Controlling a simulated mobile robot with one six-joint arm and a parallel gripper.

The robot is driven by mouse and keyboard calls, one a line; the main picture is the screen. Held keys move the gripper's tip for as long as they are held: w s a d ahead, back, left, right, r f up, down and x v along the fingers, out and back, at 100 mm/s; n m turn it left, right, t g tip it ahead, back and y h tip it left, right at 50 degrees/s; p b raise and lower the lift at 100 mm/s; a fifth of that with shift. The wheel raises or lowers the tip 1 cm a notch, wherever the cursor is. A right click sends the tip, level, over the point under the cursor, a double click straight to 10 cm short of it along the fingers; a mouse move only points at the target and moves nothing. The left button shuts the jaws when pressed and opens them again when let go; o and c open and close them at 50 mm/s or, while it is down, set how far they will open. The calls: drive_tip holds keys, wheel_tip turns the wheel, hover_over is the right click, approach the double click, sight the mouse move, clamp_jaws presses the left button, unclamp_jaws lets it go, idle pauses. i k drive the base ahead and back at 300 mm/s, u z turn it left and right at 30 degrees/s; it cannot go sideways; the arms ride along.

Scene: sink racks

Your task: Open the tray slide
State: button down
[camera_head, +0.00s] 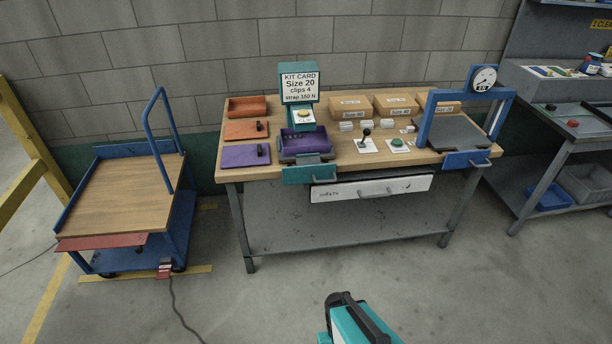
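A tray slide with a teal front (310,174) and a grey bar handle sits at the bench's front edge, left of centre. A purple tray (305,143) rests just behind that front, below the kit card stand. The slide looks pushed in, though its runners are hidden. A teal and black part of my arm shows at the bottom edge, well in front of the bench and apart from the slide. I cannot make out fingertips there.
A white drawer (370,188) hangs under the bench (340,170). A press with a dial (484,78) and a blue handled front (467,160) stands at right. A blue cart (110,200) is at left. The floor (290,300) before the bench is clear.

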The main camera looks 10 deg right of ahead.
sight(309, 170)
drive_tip(key=z, duration=0.15)
drive_tip(key=i, duration=0.85)
drive_tip(key=z, duration=1.5)
drive_tip(key=k, duration=0.35)
drive_tip(key=z, duration=0.15)
